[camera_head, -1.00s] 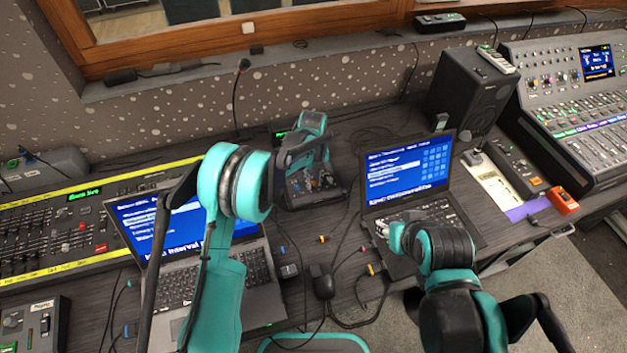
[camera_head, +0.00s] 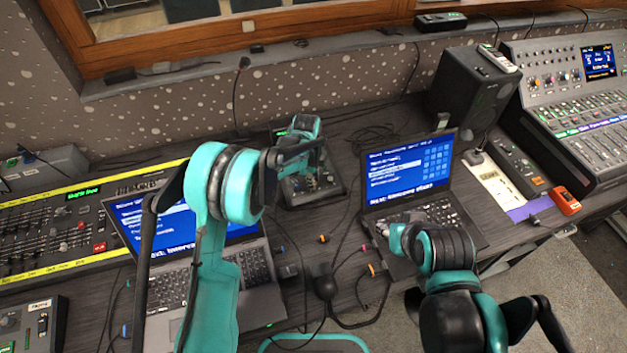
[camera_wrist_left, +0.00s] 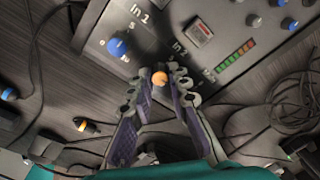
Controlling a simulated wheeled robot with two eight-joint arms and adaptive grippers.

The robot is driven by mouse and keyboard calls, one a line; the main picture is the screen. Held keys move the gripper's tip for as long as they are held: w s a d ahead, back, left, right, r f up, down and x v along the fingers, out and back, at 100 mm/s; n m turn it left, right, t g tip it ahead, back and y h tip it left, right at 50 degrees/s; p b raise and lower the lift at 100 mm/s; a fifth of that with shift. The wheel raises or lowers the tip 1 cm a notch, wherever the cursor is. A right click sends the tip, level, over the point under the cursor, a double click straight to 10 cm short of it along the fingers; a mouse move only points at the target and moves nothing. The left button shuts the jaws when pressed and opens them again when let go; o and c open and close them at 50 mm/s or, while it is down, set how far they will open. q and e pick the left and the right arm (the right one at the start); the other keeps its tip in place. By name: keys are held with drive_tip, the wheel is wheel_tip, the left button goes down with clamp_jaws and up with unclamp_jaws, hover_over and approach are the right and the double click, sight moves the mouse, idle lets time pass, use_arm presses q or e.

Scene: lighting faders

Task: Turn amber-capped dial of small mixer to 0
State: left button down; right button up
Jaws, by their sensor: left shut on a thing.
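The small mixer (camera_head: 328,187) sits at the back middle of the desk, between two laptops. In the left wrist view its grey panel (camera_wrist_left: 225,85) fills the upper part, with "In 1" and "In 2" labels. The amber-capped dial (camera_wrist_left: 160,77) is between the fingertips of my left gripper (camera_wrist_left: 160,80), which is shut on it. Its pointer and most of its scale are hidden by the fingers. A blue-capped dial (camera_wrist_left: 118,46) is beside it. In the head view my left gripper (camera_head: 303,165) reaches over the mixer. My right gripper (camera_head: 390,232) is near the right laptop; its fingers are unclear.
The left laptop (camera_head: 262,300) is partly behind my left arm. The right laptop (camera_head: 440,212) is open below the black speaker (camera_head: 470,95). A yellow-edged console (camera_head: 45,225) is at left, a large mixer (camera_head: 585,120) at right. Loose cables and plugs lie around the small mixer.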

use_arm(q)
drive_tip(key=n, duration=0.5)
drive_tip(key=shift+s+n+t, duration=0.1)
drive_tip(key=shift+n+t, duration=0.2)
drive_tip(key=n, duration=0.5)
drive_tip(key=shift+t+b, duration=0.3)
drive_tip(key=shift+b, duration=0.1)
drive_tip(key=n, duration=0.6)
drive_tip(key=shift+d+y, duration=0.1)
drive_tip(key=shift+y, duration=0.2)
drive_tip(key=n, duration=0.5)
drive_tip(key=shift+d+y+b, duration=0.1)
drive_tip(key=shift+y+b, duration=0.2)
drive_tip(key=n, duration=0.6)
drive_tip(key=shift+y, duration=0.3)
drive_tip(key=n, duration=1)
drive_tip(key=shift+d+n+y, duration=0.1)
drive_tip(key=shift+n+y, duration=0.3)
drive_tip(key=n+g, duration=0.1)
drive_tip(key=n, duration=0.3)
drive_tip(key=shift+n, duration=0.4)
